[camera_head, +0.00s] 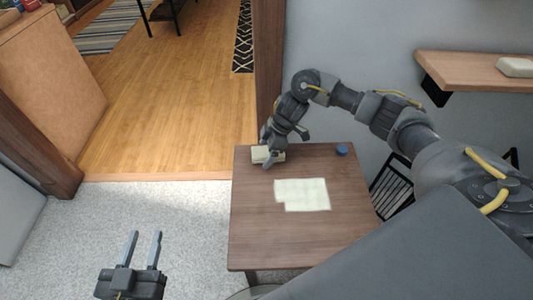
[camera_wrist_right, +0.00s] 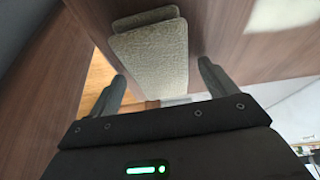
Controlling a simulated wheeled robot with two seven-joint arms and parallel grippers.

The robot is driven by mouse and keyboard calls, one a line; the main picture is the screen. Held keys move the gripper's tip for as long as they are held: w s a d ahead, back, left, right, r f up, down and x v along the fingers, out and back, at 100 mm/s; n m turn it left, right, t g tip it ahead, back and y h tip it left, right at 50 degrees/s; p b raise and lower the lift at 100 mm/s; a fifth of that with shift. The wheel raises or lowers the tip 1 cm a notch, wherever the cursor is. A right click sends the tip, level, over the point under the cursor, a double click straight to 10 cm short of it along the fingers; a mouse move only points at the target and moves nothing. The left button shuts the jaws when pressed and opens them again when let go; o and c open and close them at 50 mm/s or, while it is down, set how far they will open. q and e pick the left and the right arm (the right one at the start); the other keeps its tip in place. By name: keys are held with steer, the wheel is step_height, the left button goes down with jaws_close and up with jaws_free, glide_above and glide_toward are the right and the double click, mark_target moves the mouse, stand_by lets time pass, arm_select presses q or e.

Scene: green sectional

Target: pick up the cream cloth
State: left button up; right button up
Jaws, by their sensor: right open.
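A folded cream cloth (camera_head: 262,156) lies near the far left corner of the brown table (camera_head: 255,225). My right gripper (camera_head: 277,150) is over it, pointing down. In the right wrist view the textured, folded cloth (camera_wrist_right: 152,52) lies between the two spread fingers of the right gripper (camera_wrist_right: 163,78), with gaps at both sides. A flat, pale cream sheet (camera_head: 302,195) with a notched corner lies mid-table; I cannot tell whether it is cloth or paper. My left gripper (camera_head: 145,235) is open and empty over the carpet, left of the table.
A small blue round object (camera_head: 342,150) sits at the table's far right. A wooden shelf (camera_head: 470,70) with a pale block (camera_head: 515,67) is on the right wall. A dark slatted chair (camera_head: 388,188) stands right of the table. The table's front part is clear.

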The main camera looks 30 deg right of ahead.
steer(key=c, duration=1.1)
